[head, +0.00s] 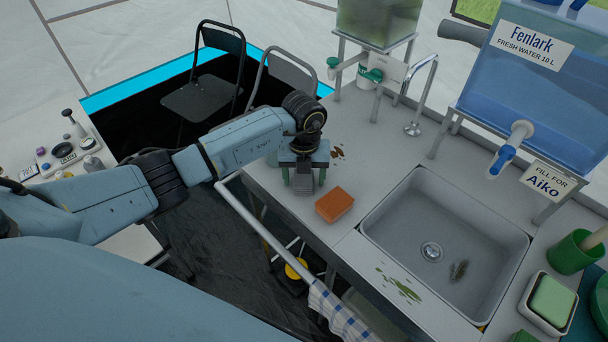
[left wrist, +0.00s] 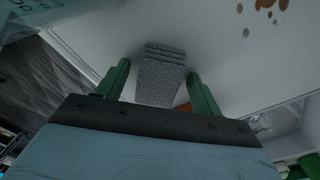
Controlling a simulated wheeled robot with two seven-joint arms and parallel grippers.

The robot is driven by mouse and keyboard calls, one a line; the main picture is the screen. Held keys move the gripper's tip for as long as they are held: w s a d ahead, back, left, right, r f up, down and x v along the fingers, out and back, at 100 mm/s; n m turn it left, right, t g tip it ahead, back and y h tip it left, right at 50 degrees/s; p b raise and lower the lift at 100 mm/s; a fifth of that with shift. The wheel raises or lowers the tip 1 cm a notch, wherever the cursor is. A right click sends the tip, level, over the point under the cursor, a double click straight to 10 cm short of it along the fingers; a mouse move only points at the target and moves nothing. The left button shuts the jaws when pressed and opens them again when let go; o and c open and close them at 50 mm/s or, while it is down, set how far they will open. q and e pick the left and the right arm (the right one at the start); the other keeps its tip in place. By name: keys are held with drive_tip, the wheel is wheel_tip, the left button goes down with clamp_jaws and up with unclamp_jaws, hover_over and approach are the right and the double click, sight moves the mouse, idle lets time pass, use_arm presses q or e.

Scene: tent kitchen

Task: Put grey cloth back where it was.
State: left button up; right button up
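The grey cloth (head: 304,185) is a small folded strip on the counter, at the left of the orange sponge (head: 334,204). My left gripper (head: 303,176) is over it, pointing down, with one finger on either side. In the left wrist view the cloth (left wrist: 161,76) shows between the two green fingers of the open gripper (left wrist: 160,82), with a gap on both sides. The gripper hides part of the cloth in the head view. My right gripper is not in view.
The sink (head: 440,245) is right of the sponge. A rail (head: 262,232) runs along the counter's front, with a blue checked cloth (head: 340,315) hanging on it. Brown spots (head: 337,153) and a green smear (head: 399,284) mark the counter. A tap (head: 420,95) stands behind.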

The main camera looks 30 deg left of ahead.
sight(304, 176)
use_arm(q)
wheel_tip(304, 176, up, 12)
drive_tip(key=shift+r+p, duration=0.2)
drive_tip(key=shift+p, duration=0.2)
idle(0.4)
